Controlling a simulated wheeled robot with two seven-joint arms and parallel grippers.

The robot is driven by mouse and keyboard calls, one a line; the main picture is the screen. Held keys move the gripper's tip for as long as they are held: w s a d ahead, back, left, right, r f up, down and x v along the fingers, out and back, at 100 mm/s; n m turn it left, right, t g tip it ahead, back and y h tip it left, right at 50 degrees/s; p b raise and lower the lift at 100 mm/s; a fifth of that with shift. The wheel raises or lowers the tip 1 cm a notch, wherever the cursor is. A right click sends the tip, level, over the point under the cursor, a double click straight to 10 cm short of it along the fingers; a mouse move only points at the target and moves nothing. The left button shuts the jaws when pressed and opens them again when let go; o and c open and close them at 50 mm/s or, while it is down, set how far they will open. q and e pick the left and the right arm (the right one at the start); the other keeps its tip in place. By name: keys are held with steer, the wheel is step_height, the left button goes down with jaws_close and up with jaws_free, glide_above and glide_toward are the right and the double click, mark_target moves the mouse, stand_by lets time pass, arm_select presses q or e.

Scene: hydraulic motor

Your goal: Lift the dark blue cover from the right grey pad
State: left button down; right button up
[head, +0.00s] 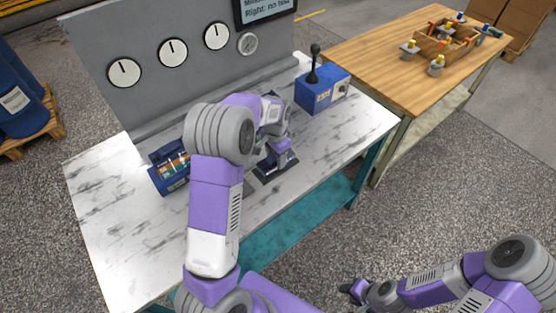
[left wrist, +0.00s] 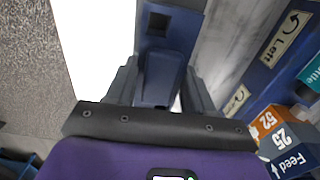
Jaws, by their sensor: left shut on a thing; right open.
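My left gripper (head: 279,153) reaches down over the white marble table, at a dark grey pad (head: 266,178). In the left wrist view its two dark fingers are shut on the dark blue cover (left wrist: 160,82), one on each side. The cover has a raised middle and a square opening (left wrist: 159,24) at its far end. In the head view my arm and gripper mostly hide the cover. I cannot tell whether it touches the pad. My right gripper (head: 354,289) is open and empty, low in the head view, away from the table.
A dark blue motor housing (head: 163,180) with coloured parts inside stands left of my gripper. A blue lever box (head: 322,91) stands at the table's right. A grey panel with gauges (head: 172,52) rises behind. A wooden table (head: 400,70) with a parts tray is further right.

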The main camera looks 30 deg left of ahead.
arm_select(q)
step_height(320, 180, up, 11)
steer(key=p, duration=0.9)
steer(key=shift+r, duration=0.2)
stand_by(0.4)
